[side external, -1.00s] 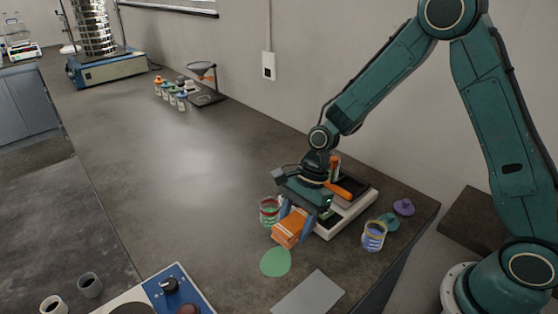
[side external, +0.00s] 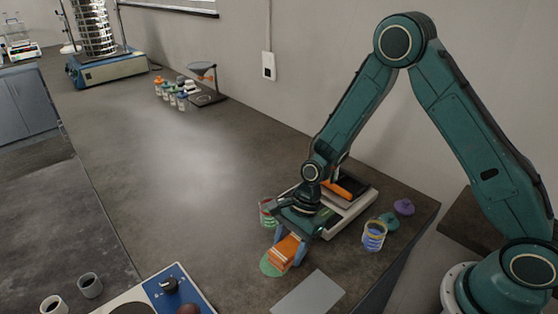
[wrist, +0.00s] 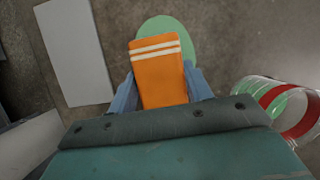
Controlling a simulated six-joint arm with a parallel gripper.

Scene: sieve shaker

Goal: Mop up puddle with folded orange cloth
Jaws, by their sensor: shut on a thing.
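The folded orange cloth (side external: 284,252) with white stripes is held between the two blue fingers of my gripper (side external: 287,251). In the wrist view the cloth (wrist: 158,72) sits between the fingertips (wrist: 160,90), its striped end pointing away from me. The puddle (side external: 267,267) is a flat green patch on the dark bench. In the wrist view the puddle (wrist: 172,32) shows beyond and beside the far end of the cloth, which covers part of it from view. I cannot tell whether the cloth touches the puddle.
A jar with red and green bands (side external: 266,212) stands close by my gripper, and a blue-and-yellow banded jar (side external: 374,236) stands to the right. A grey plate (side external: 308,293) lies in front. A pale-based device (side external: 346,214) is behind. The bench's left middle is clear.

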